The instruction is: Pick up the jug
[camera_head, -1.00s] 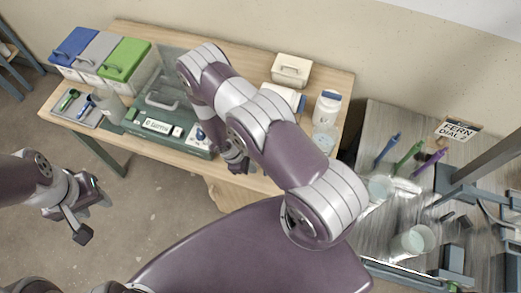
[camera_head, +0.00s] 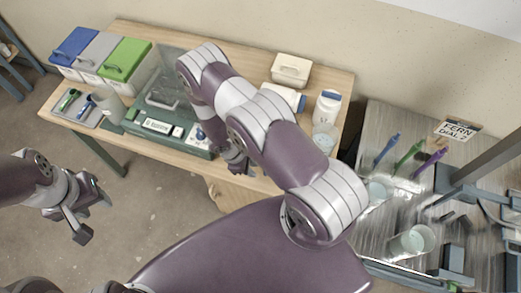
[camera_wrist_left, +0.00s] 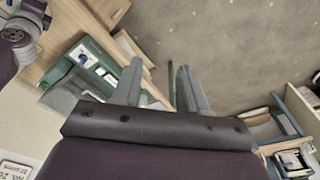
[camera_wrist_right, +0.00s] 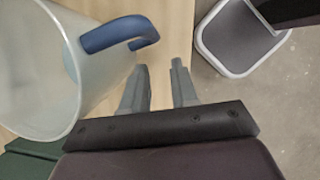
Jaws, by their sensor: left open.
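The jug (camera_wrist_right: 45,75) is a large translucent vessel with a blue handle (camera_wrist_right: 120,33), at the left of the right wrist view. It stands on the wooden table. In the head view I cannot make it out; my right arm covers that part of the table. My right gripper (camera_wrist_right: 158,75) has its fingers apart, with nothing between them, just below the handle's free end in that view. It also shows in the head view (camera_head: 237,162) by the table's front edge. My left gripper (camera_head: 90,212) is open and empty in front of the table, away from the jug.
The table (camera_head: 325,80) holds a green scale station (camera_head: 158,126), lidded bins (camera_head: 125,60), a tray with scoops (camera_head: 62,113), a pale container (camera_head: 108,105), a cream box (camera_head: 291,70) and a white bottle (camera_head: 328,104). A second table (camera_head: 390,120) stands right. Floor in front is clear.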

